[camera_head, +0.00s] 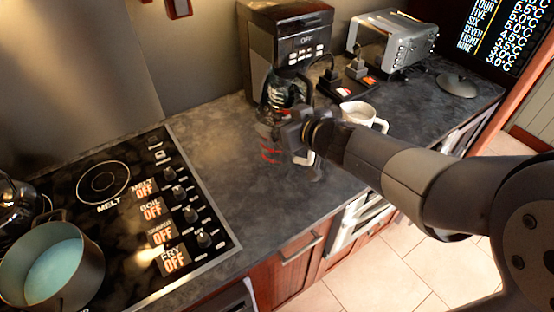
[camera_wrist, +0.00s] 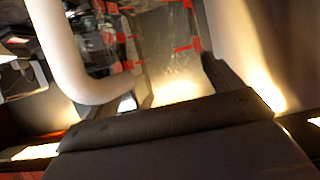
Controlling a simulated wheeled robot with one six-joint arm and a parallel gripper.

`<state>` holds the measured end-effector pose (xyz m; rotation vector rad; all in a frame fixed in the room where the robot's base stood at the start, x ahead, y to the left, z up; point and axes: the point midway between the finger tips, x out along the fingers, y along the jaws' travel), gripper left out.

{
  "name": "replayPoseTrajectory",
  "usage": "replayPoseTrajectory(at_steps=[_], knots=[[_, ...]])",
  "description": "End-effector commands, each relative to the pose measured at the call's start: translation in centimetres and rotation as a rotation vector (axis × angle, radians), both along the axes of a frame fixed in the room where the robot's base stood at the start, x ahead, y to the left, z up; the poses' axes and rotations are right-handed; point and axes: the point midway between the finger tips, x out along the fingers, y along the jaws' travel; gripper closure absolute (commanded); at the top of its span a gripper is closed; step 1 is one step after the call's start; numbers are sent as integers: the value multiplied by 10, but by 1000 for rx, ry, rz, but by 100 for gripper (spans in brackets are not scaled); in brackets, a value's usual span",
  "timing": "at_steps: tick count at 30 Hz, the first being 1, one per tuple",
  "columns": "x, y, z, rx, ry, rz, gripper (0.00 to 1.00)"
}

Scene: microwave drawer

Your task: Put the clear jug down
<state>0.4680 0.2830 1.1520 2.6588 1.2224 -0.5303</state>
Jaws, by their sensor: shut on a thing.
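The clear jug (camera_head: 268,146), see-through with red markings, is at the counter in front of the coffee maker. My gripper (camera_head: 298,130) is shut on it from the right side and hides part of it. In the wrist view the jug's clear wall (camera_wrist: 165,50) with red marks fills the upper middle, close to my gripper's fingers. A white curved handle (camera_wrist: 62,50) shows on the left there. I cannot tell whether the jug's base touches the counter.
The coffee maker (camera_head: 290,45) stands behind the jug. A white mug (camera_head: 362,113) is just to the right, with a toaster (camera_head: 392,40) farther back. The dark counter (camera_head: 225,140) is clear left of the jug, up to the stove (camera_head: 125,215) with a pot (camera_head: 50,262).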

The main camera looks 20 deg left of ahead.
Motion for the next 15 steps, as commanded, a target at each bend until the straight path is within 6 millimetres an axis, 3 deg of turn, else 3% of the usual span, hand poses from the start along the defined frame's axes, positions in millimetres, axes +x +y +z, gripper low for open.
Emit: replayPoseTrajectory(at_steps=[1,3,11,15], knots=[[0,0,-17,-2,1,0,84],[0,0,-28,-1,2,1,84],[0,0,-49,-1,1,1,84],[0,0,-69,-1,2,0,84]])
